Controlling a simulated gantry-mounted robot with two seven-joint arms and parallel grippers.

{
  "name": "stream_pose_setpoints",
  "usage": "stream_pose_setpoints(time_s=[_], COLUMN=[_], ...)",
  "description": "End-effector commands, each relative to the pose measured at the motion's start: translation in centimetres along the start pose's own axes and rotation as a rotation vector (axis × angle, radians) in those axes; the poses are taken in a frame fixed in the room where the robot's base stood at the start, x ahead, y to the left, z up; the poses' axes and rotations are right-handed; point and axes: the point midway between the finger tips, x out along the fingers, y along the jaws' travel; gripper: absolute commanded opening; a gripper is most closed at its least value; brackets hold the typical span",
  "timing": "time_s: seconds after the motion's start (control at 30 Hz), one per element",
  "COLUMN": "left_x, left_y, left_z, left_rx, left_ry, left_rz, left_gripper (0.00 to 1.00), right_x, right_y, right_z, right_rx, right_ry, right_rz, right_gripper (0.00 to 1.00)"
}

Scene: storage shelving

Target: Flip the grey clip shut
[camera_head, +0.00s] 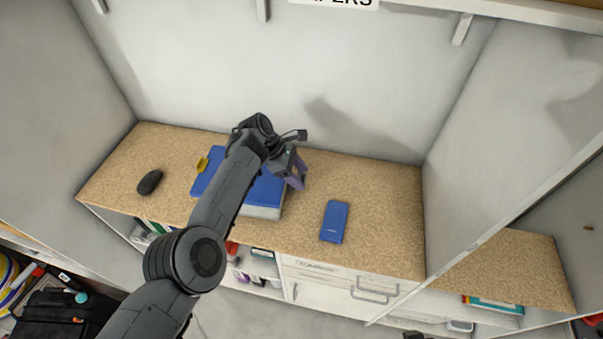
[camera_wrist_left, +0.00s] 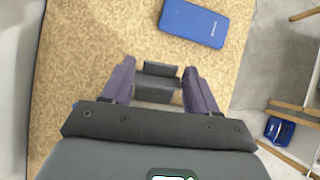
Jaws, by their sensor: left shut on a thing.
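A dark grey piece (camera_wrist_left: 158,72), which looks like the grey clip, sits between my left gripper's purple fingers (camera_wrist_left: 157,82) in the left wrist view. The fingers are apart, with the piece filling the gap. In the head view, my left gripper (camera_head: 296,172) is at the right side of a blue flat box or binder (camera_head: 264,193). My arm covers the middle of the binder, and the clip cannot be made out there. How far the clip is turned cannot be told. My right gripper is not in view.
A blue phone (camera_head: 335,221) lies to the right of the gripper, and it also shows in the left wrist view (camera_wrist_left: 206,22). A black mouse (camera_head: 150,182) and a small yellow item (camera_head: 202,164) lie left. The cork-coloured shelf top (camera_head: 385,205) is clear at right, up to a white partition.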

Motion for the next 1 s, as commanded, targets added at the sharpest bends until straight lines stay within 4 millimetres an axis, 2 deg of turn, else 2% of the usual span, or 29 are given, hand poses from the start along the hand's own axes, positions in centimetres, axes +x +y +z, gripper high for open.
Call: stream_pose_setpoints(time_s=[0.57, 0.6, 0.67, 1.0], left_x=[-0.36, -0.36, -0.36, -0.55], left_y=[0.06, 0.06, 0.06, 0.03], left_z=[-0.19, -0.19, -0.19, -0.16], left_rx=[0.002, 0.002, 0.002, 0.001], left_ry=[-0.037, -0.037, -0.037, -0.037], left_rz=[0.002, 0.002, 0.002, 0.001], left_gripper=[0.04, 0.61, 0.68, 0.68], right_x=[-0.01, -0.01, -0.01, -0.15], right_y=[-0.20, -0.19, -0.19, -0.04], right_z=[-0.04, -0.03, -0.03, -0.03], right_rx=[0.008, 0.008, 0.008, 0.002], right_ry=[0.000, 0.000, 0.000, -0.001], right_rz=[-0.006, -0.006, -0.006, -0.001], right_gripper=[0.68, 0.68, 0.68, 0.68])
